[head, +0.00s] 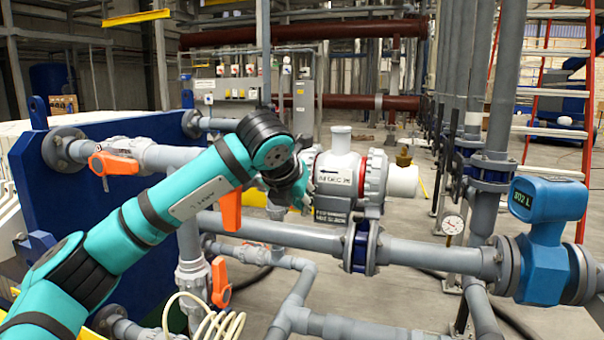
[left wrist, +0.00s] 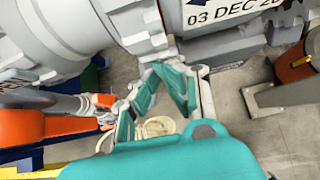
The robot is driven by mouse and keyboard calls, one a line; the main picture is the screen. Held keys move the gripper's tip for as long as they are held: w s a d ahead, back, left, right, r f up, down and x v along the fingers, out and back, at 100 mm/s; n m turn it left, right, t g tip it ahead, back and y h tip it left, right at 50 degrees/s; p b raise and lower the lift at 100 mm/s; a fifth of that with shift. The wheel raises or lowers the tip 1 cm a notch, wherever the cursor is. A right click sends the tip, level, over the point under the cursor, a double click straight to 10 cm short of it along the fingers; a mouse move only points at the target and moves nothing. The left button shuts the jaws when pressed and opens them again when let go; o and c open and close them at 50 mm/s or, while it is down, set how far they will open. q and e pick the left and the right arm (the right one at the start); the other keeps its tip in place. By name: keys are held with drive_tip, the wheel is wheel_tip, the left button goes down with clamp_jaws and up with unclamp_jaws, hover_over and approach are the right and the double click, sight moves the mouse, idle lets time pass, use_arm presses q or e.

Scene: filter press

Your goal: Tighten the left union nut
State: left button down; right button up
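A pale valve body with red-ringed flanges (head: 345,180) stands on the pipework in the middle of the head view; its label (head: 338,179) faces me. My left gripper (head: 300,203) is at its left side, pointing down, and my arm hides much of that end. In the left wrist view a grey ribbed union nut (left wrist: 140,25) lies just beyond my fingertips (left wrist: 163,70). The teal finger pads lean toward each other at the tips, and nothing shows between them except floor and hose. I cannot tell whether they touch each other or the nut. My right gripper is not in view.
Orange valve handles (head: 114,164) and (head: 221,281) sit near my left arm; one also shows in the left wrist view (left wrist: 40,128). A grey pipe (head: 430,254) runs below the valve body to a blue flow meter (head: 546,235). A blue plate (head: 75,215) stands behind my arm.

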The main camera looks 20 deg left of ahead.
use_arm(q)
drive_tip(key=shift+f, duration=0.2)
drive_tip(key=s+r+p, duration=0.1)
drive_tip(key=s+r, duration=0.3)
drive_tip(key=r, duration=0.2)
drive_tip(key=shift+r, duration=0.4)
